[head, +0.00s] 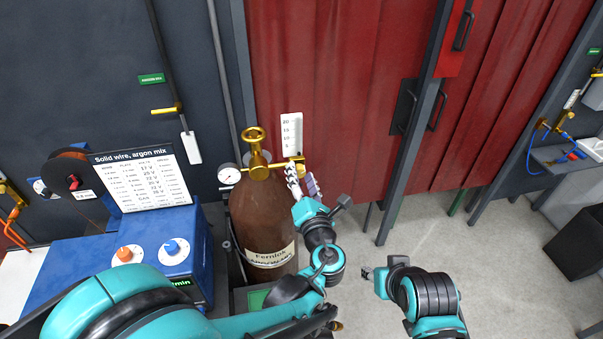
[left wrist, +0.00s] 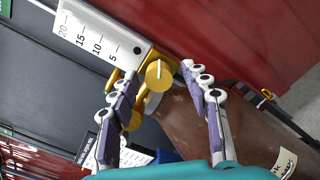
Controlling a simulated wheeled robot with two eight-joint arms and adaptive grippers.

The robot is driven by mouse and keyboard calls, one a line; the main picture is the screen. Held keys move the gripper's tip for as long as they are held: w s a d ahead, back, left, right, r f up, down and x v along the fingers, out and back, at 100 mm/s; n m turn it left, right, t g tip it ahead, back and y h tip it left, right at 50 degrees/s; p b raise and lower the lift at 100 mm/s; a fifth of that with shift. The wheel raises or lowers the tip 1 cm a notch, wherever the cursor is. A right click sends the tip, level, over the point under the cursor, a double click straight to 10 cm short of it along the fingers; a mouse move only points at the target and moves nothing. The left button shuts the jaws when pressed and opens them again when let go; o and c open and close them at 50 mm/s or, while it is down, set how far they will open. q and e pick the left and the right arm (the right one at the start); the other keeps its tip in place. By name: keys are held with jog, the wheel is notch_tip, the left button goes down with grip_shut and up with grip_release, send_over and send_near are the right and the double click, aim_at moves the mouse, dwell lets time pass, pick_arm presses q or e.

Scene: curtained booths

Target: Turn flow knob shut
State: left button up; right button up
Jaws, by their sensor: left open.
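The flow knob (left wrist: 158,75) is a round gold knob with a pale line across its face, beside the white flow scale (left wrist: 95,40) marked 5 to 20. In the head view the scale (head: 292,133) stands upright above the gold regulator fitting (head: 260,165) on the brown gas cylinder (head: 262,222); the knob is largely hidden there. My left gripper (head: 304,184) is open just below and right of the fitting. In the left wrist view the knob appears between its two purple-padded fingers; contact is not clear. My right gripper (head: 370,273) hangs low at right, its jaws too small to read.
A round gauge (head: 229,173) and a gold valve handwheel (head: 254,136) are close to the fitting. A blue welder (head: 170,250) with orange and blue knobs stands at left. Red curtains (head: 340,90) hang behind.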

pick_arm(q)
jog(key=shift+w+a, duration=0.1)
jog(key=shift+w, duration=0.1)
grip_shut()
jog(key=shift+n, duration=0.3)
